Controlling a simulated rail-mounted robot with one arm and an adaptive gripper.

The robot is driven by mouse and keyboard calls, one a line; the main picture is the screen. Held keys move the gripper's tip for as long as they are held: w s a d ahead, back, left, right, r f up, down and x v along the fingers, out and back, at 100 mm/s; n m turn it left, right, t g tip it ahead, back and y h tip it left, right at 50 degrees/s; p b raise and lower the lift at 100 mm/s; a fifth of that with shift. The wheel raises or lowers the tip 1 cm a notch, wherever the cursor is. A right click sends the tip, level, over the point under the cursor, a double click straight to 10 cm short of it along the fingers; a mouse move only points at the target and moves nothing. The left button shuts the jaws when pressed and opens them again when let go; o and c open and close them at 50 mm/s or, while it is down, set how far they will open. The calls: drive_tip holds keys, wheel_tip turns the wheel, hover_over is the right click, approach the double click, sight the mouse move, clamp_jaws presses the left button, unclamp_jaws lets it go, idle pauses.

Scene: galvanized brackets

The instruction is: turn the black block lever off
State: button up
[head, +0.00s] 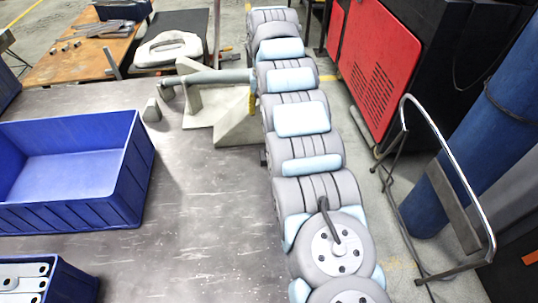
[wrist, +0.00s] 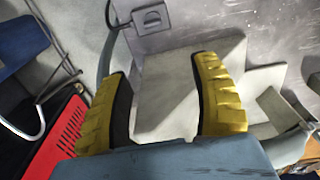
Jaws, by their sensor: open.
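A small dark grey block (wrist: 153,17) with a light rocker-like piece on its face lies at the top of the wrist view, beyond my fingertips. It looks like the black block lever, but I cannot tell its position. In the head view, only a small dark bit beside my arm may belong to it. My gripper (wrist: 162,72) has two yellow-padded fingers spread wide with nothing held between them. A pale grey metal bracket (wrist: 165,98) shows beneath the gap. In the head view, one yellow finger (head: 252,102) shows beside my arm, and the rest is hidden.
The pale bracket (head: 225,120) stands on the grey tabletop (head: 200,200) left of my arm. Blue bins (head: 140,165) occupy the left side. A red-and-black machine (head: 380,75) and a bent metal rail (head: 450,150) stand right. The tabletop between bins and arm is mostly clear.

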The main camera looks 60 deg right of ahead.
drive_tip(key=f+b, duration=0.2)
drive_tip(key=f, duration=0.3)
drive_tip(key=s+f+b, duration=0.1)
drive_tip(key=f+b, duration=0.1)
drive_tip(key=f, duration=0.4)
drive_tip(key=f+b, duration=0.2)
drive_tip(key=f, duration=0.4)
drive_tip(key=shift+s+a, duration=0.2)
clamp_jaws()
